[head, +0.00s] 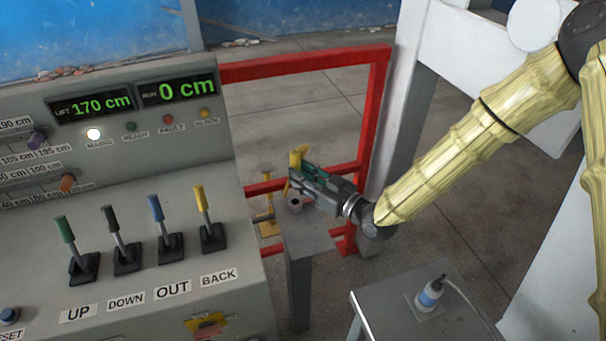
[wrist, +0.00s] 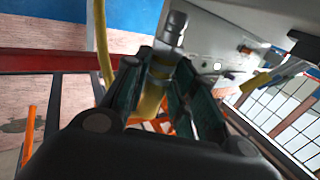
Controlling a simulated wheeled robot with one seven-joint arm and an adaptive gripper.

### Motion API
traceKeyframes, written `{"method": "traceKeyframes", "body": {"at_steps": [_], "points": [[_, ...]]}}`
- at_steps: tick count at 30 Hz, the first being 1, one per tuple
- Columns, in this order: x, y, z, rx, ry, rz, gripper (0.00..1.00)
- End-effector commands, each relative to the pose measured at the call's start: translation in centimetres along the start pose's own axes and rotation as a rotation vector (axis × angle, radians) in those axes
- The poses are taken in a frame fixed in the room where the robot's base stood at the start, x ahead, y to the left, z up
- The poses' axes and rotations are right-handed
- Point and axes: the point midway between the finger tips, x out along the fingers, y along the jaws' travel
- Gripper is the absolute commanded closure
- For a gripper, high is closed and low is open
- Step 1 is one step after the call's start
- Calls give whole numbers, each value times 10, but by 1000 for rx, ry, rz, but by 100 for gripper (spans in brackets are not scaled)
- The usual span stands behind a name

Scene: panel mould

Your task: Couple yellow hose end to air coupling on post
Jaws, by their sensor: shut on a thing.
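My gripper (head: 303,177) is shut on the yellow hose end (head: 297,158), by the grey post. In the wrist view the jaws (wrist: 165,85) close around its yellow body (wrist: 153,95), and a silver metal fitting (wrist: 172,28) sticks out past the fingertips. A yellow hose (wrist: 103,45) runs down at the left of the jaws. In the head view a short grey cylinder with a dark opening, apparently the air coupling (head: 295,204), sits on the post (head: 308,240) just below my gripper. The two look apart, but the exact gap cannot be told.
A control panel (head: 120,200) with several coloured levers stands at the left, close to the post. A red rail frame (head: 376,100) is behind my gripper. A small grey table (head: 390,315) with a white-and-blue bottle-shaped item (head: 430,293) is at the lower right.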

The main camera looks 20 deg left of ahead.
Motion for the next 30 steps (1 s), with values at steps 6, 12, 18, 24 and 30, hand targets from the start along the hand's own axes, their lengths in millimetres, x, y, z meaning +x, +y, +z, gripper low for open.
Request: {"method": "traceKeyframes", "body": {"at_steps": [6, 12, 18, 24, 30], "points": [[2, 1, 21, 2, 0, -2, 100], [2, 2, 34, 3, -1, -1, 100], [2, 2, 38, 3, -1, -1, 100], [2, 2, 37, 3, -1, -1, 100], [2, 2, 37, 3, -1, -1, 100]]}}
